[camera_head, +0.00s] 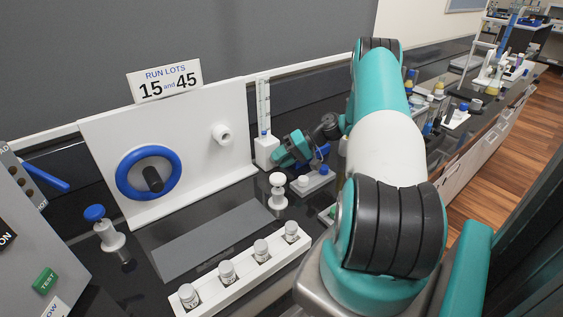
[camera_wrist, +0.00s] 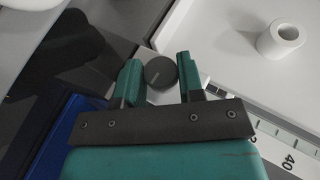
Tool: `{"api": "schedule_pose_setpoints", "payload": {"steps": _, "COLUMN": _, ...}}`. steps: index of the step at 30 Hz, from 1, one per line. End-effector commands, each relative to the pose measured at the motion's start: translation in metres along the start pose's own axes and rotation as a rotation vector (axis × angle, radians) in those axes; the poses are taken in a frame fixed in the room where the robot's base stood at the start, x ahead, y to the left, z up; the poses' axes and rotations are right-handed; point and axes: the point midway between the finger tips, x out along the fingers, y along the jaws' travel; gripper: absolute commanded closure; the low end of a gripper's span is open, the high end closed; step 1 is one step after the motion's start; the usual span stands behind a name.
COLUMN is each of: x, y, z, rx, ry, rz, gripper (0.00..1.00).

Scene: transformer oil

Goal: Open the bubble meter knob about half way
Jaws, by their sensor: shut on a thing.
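The bubble meter (camera_head: 265,151) is a white block with a tall graduated tube, standing at the right end of the white panel in the head view. In the wrist view a dark round knob (camera_wrist: 160,73) sits between my two teal fingers, with part of a white block behind it. My gripper (camera_wrist: 158,80) is shut on this knob, one finger on each side. In the head view my gripper (camera_head: 279,157) is small and at the right side of the bubble meter; the knob is hidden there. The knob's turn angle cannot be read clearly.
A white panel (camera_head: 205,140) carries a blue handwheel (camera_head: 121,180) and a white stub (camera_head: 220,134). A white valve post (camera_head: 277,190) stands in front of the meter. A rack (camera_head: 243,270) holds several capped vials. A grey strip (camera_head: 215,240) is bare.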

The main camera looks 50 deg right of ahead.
Motion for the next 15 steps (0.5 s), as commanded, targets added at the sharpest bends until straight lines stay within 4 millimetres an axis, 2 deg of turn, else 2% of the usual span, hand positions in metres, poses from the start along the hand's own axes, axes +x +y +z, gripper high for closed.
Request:
{"api": "schedule_pose_setpoints", "payload": {"steps": 13, "x": -0.0008, "y": 0.0000, "z": -0.0008, "rx": 0.005, "ry": 0.003, "rz": -0.011, "gripper": 0.88}}
{"api": "schedule_pose_setpoints", "payload": {"steps": 14, "x": -0.0008, "y": 0.0000, "z": -0.0008, "rx": 0.005, "ry": 0.003, "rz": -0.011, "gripper": 0.60}}
{"api": "schedule_pose_setpoints", "payload": {"steps": 15, "x": -0.0007, "y": 0.0000, "z": -0.0008, "rx": 0.005, "ry": 0.003, "rz": -0.011, "gripper": 0.51}}
